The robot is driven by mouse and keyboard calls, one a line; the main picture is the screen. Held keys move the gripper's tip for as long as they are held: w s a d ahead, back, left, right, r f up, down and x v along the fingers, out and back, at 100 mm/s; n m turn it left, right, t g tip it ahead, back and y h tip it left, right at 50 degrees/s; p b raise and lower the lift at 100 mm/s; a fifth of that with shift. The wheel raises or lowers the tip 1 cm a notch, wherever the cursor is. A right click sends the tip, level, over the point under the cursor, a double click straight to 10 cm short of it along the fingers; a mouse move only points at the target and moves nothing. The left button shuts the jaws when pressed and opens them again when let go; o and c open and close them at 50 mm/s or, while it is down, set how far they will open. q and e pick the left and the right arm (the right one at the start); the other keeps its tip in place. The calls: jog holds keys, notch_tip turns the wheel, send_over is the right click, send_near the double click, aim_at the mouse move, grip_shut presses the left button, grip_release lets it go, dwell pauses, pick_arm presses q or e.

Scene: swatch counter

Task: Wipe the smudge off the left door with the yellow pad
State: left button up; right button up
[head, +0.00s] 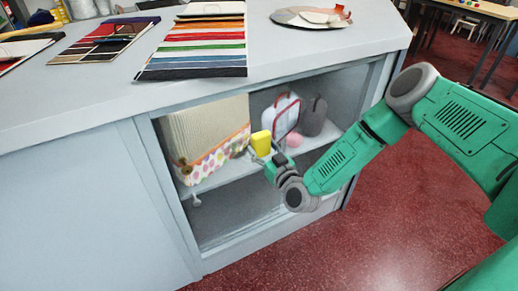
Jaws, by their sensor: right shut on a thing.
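My right gripper (268,152) is shut on the yellow pad (261,141) and holds it upright in front of the cabinet opening. The pad appears near the middle of the opening; I cannot tell whether it touches a pane. A blurred grey-brown patch (239,149), perhaps the smudge, shows just left of the pad. The left door's pane seems to be see-through over the left half of the opening, but its edges are hard to make out. My left gripper is not in view.
Behind the opening, a ribbed beige item with a dotted band (214,158), a red-trimmed clear bag (286,113), a dark grey item (313,117) and a pink ball (294,139) stand on a shelf. Striped swatches (203,48) and a round tray (290,18) lie on the counter (330,45).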

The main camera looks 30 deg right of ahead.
aim_at(264, 141)
jog(key=shift+w+r+p, duration=0.15)
jog(key=shift+r+p, duration=0.25)
jog(key=shift+r, duration=0.4)
jog(key=shift+s+a+f, duration=0.1)
jog(key=shift+s+a, duration=0.1)
jog(key=shift+a, duration=1.85)
jog(key=shift+s+a, duration=0.15)
jog(key=shift+a, duration=3.85)
jog(key=shift+r+p, duration=0.85)
jog(key=shift+p, duration=0.05)
jog(key=shift+d, duration=0.3)
jog(key=shift+w+d+f+p, duration=0.1)
jog(key=shift+d+p, duration=0.25)
jog(key=shift+d, duration=1.55)
jog(key=shift+w+d+p, duration=0.1)
jog(key=shift+d+p, duration=0.25)
jog(key=shift+d, duration=1.5)
jog(key=shift+w+d, duration=0.15)
jog(key=shift+d, duration=1.85)
